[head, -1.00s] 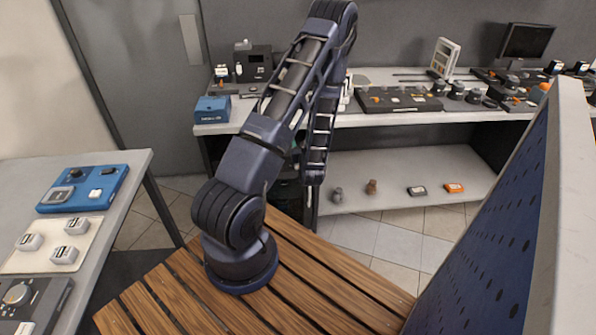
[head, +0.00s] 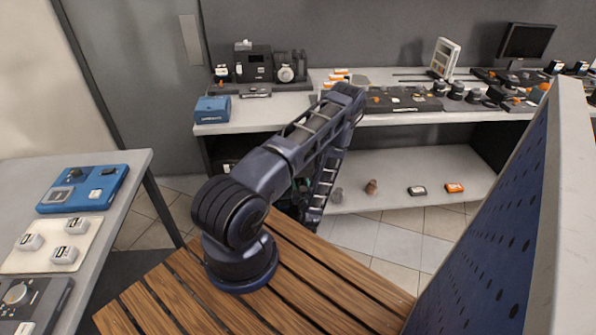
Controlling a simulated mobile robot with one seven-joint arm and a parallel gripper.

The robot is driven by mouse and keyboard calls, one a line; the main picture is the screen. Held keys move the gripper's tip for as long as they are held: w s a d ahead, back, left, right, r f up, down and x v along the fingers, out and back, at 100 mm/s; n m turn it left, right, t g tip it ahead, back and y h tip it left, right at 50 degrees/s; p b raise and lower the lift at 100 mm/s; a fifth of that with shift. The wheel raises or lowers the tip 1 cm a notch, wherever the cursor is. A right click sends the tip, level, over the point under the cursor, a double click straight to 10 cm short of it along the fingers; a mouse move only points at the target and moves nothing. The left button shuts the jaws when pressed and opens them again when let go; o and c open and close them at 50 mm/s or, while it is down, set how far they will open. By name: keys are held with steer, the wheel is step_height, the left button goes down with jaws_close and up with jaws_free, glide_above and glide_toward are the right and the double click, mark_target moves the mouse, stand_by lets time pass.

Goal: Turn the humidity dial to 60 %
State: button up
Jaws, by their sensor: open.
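No dial's label can be read, so I cannot tell which one is the humidity dial. A dark unit (head: 257,68) at the back left of the far bench carries a round light-faced dial (head: 286,74). A grey dial (head: 16,294) sits on a dark box (head: 45,298) at the lower left. A blue box (head: 98,196) on the left table has a dark knob (head: 76,173). No dial's setting can be read. My arm bends over the slatted platform and its forearm points down in front of the far bench. My gripper cannot be made out.
A perforated blue panel (head: 490,230) with a pale edge stands close on the right. The far bench (head: 225,127) holds several knobs, boxes and a dark monitor (head: 527,41); its lower shelf holds a few small items. A cream tray (head: 35,262) lies on the left table.

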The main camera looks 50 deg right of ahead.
steer(key=x, duration=1)
steer(key=shift+w+d, duration=0.25)
steer(key=shift+w, duration=0.05)
steer(key=c, duration=1)
